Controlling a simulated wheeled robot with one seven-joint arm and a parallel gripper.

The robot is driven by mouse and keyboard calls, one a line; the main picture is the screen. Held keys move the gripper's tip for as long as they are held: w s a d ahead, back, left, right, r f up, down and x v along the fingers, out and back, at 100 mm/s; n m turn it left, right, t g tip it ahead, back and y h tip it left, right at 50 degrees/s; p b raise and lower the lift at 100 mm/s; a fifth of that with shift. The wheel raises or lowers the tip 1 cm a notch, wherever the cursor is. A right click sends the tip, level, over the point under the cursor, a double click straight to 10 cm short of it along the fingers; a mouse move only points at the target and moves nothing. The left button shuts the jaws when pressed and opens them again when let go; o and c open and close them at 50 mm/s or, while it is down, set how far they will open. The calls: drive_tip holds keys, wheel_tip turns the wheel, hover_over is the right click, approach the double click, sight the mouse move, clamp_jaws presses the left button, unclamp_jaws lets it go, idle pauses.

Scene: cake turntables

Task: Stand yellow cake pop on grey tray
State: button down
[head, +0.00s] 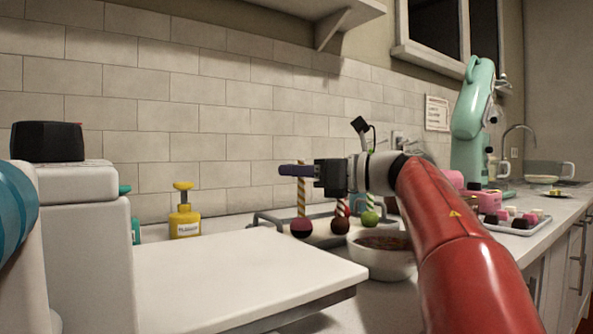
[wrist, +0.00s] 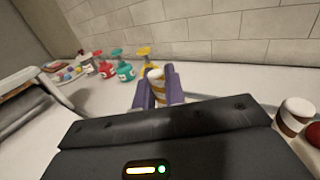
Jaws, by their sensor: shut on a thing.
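My gripper (head: 300,170) has purple fingers shut on the upper stick of a cake pop. The cake pop's stick (head: 301,197) has yellow and white stripes, and its dark maroon ball (head: 301,228) hangs at the bottom. The pop is about upright, ball down; I cannot tell whether the ball touches what lies under it. In the wrist view the striped stick (wrist: 155,88) sits between the two fingers (wrist: 158,92), and its ball is hidden. A grey-rimmed tray (head: 262,217) lies behind the held pop, partly hidden by my arm and the pops.
A brown pop (head: 340,227) and a green pop (head: 370,218) stand just right of the held one. A white bowl (head: 380,263) with dark contents is in front of them. A yellow pump bottle (head: 185,220) stands left. A tray of small cakes (head: 515,229) lies right.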

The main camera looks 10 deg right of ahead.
idle(0.4)
drive_tip(key=shift+f+b, duration=0.6)
drive_tip(key=shift+b, duration=0.05)
drive_tip(key=c, duration=1.4)
unclamp_jaws()
